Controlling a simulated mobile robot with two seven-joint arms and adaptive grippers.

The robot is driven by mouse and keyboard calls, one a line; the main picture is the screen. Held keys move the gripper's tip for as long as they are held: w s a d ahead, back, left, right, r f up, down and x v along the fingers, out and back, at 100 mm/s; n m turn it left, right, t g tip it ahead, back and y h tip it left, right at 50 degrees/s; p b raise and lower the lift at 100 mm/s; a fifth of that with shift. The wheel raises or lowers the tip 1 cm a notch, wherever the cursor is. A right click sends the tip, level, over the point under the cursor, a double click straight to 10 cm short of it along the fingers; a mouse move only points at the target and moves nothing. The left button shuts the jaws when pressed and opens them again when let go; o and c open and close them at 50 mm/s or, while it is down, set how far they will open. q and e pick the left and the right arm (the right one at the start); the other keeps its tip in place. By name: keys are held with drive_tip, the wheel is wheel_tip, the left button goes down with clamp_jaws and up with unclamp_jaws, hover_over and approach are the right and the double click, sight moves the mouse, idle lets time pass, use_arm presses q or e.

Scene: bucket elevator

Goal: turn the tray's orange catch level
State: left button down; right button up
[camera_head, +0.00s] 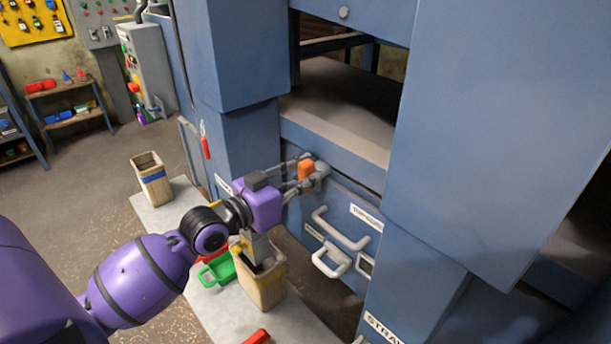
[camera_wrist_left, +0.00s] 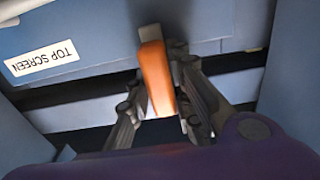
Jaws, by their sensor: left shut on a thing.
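The orange catch (camera_head: 306,169) sits on the front of the blue machine, at the upper edge of the tray front (camera_head: 328,194). My left gripper (camera_head: 304,174) is at the catch, its two grey fingers on either side of it. In the left wrist view the catch (camera_wrist_left: 156,75) stands nearly upright in the picture, with a grey end piece above it. My right gripper is in neither view.
White handles (camera_head: 338,230) stick out of the machine front below the catch. A tan bin (camera_head: 262,280) and a green tray (camera_head: 217,268) stand under my left arm. Another tan bin (camera_head: 151,178) stands to the left. A blue panel (camera_head: 500,130) blocks the right side.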

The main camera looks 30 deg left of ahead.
use_arm(q)
drive_tip(key=shift+r+n+p, duration=0.1)
drive_tip(key=shift+n+p, duration=0.3)
drive_tip(key=shift+n, duration=0.1)
drive_tip(key=shift+r+n+p, duration=0.1)
drive_tip(key=shift+n+p, duration=0.3)
drive_tip(key=shift+n, duration=0.3)
drive_tip(key=n+p, duration=0.1)
drive_tip(key=n, duration=0.3)
drive_tip(key=shift+a+p, duration=0.1)
drive_tip(key=shift+p, duration=0.3)
drive_tip(key=shift+n, duration=1.2)
drive_tip(key=n, duration=0.3)
drive_tip(key=n+p, duration=0.1)
drive_tip(key=shift+f, duration=0.25)
drive_tip(key=shift+f+n, duration=0.1)
drive_tip(key=shift+n, duration=2.4)
